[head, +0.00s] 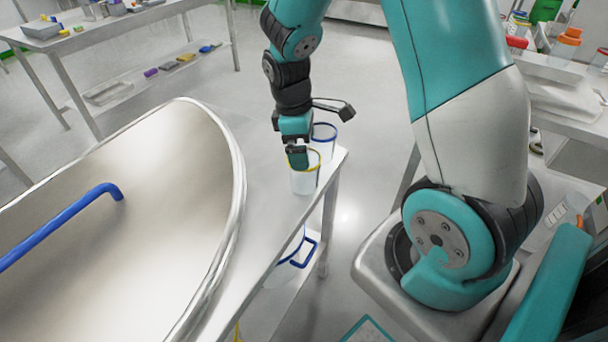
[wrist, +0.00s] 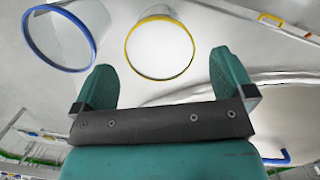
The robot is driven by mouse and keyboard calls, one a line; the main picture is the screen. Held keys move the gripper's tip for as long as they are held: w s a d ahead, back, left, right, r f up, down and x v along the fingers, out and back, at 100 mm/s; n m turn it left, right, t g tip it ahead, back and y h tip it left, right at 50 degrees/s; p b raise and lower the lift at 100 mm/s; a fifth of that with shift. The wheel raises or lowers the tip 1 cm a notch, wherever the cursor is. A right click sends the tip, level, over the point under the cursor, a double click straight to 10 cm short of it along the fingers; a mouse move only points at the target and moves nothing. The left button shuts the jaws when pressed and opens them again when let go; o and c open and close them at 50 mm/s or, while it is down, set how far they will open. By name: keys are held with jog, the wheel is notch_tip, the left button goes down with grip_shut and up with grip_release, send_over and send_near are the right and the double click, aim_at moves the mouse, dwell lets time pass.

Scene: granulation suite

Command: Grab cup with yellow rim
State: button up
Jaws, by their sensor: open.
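I cannot tell whether a finger touches the rim.
A clear cup with a blue rim (head: 324,138) stands just behind; it also shows in the wrist view (wrist: 60,38), left of the yellow rim. The large metal bowl (head: 238,190) with a blue handle (head: 75,220) is on the left. A blue-handled jug (head: 298,258) sits on the lower shelf.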

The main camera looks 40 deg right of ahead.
jog(key=shift+s+d+f, duration=0.1)
jog(key=shift+f, duration=1.45)
jog(key=shift+d+f, duration=0.1)
jog(key=shift+f, duration=1.4)
jog(key=c, duration=0.9)
